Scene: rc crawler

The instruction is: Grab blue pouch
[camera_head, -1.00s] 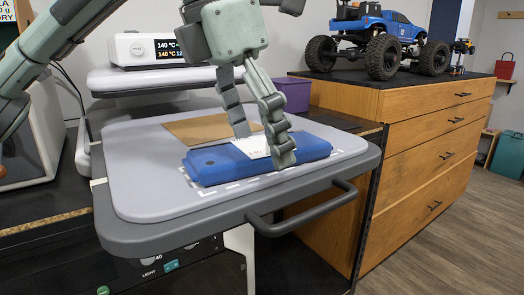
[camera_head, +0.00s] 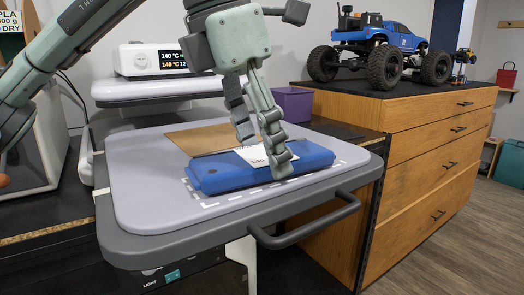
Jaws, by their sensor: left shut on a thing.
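The blue pouch (camera_head: 222,174) lies flat on the grey platen of the press (camera_head: 140,192), inside a white dashed outline. A white label (camera_head: 252,156) with print sits on its top, partly hidden by my fingers. My left gripper (camera_head: 264,156) comes down from above and is shut on the blue pouch near its middle. The near finger overlaps the pouch's front side. The far finger's contact is partly hidden. The pouch still appears to rest on the platen. My right gripper is out of view.
A brown sheet (camera_head: 205,138) lies behind the pouch on the platen. A grey handle (camera_head: 305,232) juts from the platen's front. A white control box (camera_head: 150,60) stands behind. A purple bin (camera_head: 293,104) and a wooden cabinet (camera_head: 420,150) bearing a blue crawler truck (camera_head: 385,48) are right.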

